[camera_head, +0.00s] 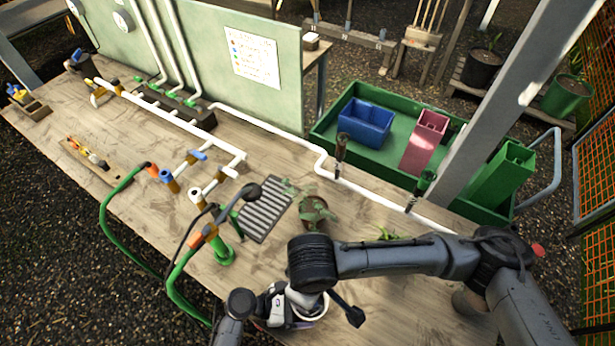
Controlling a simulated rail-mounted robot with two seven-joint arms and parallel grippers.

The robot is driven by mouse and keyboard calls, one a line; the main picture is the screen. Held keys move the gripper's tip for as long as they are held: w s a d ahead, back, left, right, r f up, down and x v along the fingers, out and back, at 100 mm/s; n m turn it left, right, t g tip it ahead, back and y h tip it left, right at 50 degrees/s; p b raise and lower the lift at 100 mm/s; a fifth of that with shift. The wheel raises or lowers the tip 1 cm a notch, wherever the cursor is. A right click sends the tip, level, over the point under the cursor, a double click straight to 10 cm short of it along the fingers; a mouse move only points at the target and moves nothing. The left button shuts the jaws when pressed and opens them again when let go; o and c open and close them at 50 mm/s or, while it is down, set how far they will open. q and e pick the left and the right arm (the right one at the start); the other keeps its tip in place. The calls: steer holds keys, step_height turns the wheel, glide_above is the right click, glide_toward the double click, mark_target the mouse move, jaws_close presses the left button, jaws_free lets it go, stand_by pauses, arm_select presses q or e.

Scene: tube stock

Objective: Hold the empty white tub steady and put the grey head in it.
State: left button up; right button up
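A white tub (322,312) stands at the front edge of the table, mostly hidden by my arms; only part of its pale rim shows. White and black gripper parts (283,306) sit at its left side; I cannot tell clearly which arm they belong to. My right arm reaches in from the right and ends above the tub, so its fingertips are hidden. My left arm shows only as a dark link at the bottom edge.
A grey slatted grate (266,212) and a potted plant (314,213) stand behind the tub. White pipes (270,128) cross the table. A green hose (108,225) loops off the front edge. A green tray (340,112) with blue and pink bins lies beyond. Bare wood is free at centre-left.

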arm_select(q)
steer(key=shift+o, duration=0.8)
